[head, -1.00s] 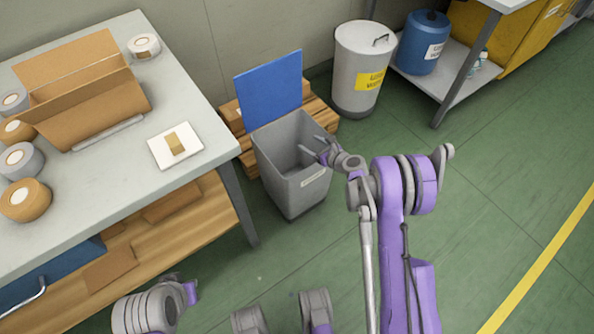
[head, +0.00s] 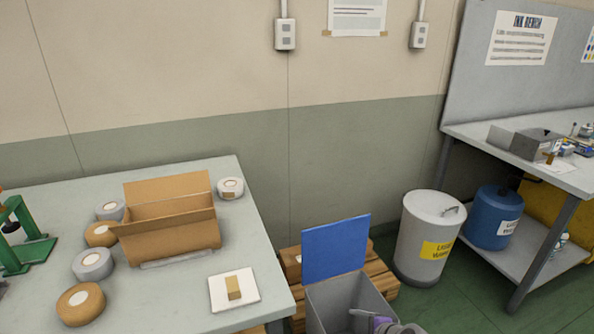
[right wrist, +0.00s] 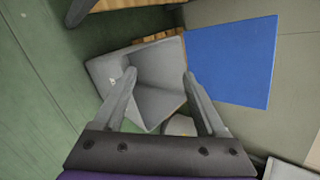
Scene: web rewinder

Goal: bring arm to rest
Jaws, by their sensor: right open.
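My right gripper (right wrist: 158,78) is open in the right wrist view, its two fingers spread with nothing between them. Behind the fingers is a grey bin (right wrist: 158,65) with its blue lid (right wrist: 232,58) standing open. In the head view the bin (head: 345,292) stands at the bottom centre, its blue lid (head: 336,246) raised against the wall side. My left gripper is not in view.
A table (head: 185,292) at left holds an open cardboard box (head: 170,232), several tape rolls and a white card (head: 234,289). Wooden pallets (head: 382,279) lie behind the bin.

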